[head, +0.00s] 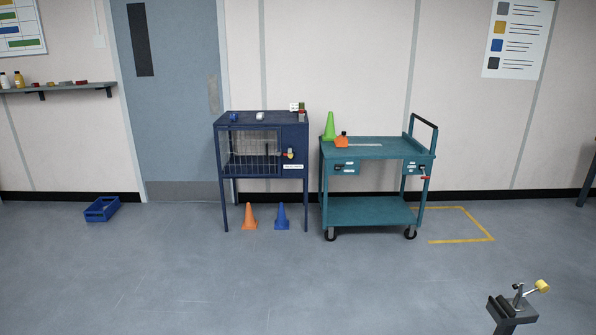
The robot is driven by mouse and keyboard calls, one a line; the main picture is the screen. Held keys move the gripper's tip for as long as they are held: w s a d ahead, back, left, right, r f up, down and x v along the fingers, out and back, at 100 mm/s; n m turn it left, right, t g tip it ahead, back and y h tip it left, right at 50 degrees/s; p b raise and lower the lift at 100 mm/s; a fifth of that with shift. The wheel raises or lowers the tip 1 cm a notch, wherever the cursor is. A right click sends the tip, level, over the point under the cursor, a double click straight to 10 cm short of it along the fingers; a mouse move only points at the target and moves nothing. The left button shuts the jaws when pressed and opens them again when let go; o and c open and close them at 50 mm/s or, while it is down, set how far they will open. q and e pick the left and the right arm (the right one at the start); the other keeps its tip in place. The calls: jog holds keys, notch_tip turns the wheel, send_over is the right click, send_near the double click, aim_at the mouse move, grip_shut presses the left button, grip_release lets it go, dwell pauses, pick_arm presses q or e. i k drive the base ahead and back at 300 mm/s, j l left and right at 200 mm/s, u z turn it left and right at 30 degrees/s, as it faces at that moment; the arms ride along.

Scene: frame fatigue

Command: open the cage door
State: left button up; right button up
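The cage (293,130) is a dark blue cabinet on legs against the back wall, near the middle of the head view. Its wire-mesh door (252,152) fills the left part of the front and looks shut. A small latch or handle (290,153) with yellow and red parts sits on the panel right of the mesh, above a white label (293,167). The latch is too small to tell its exact state. Neither of my grippers is in view.
A teal cart (372,212) stands right of the cage. An orange cone (250,217) and a blue cone (282,217) stand under the cage. A dark post with a yellow-knobbed lever (516,307) is at front right. The middle floor is clear.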

aim_at(278, 154)
jog(key=i, duration=2.45)
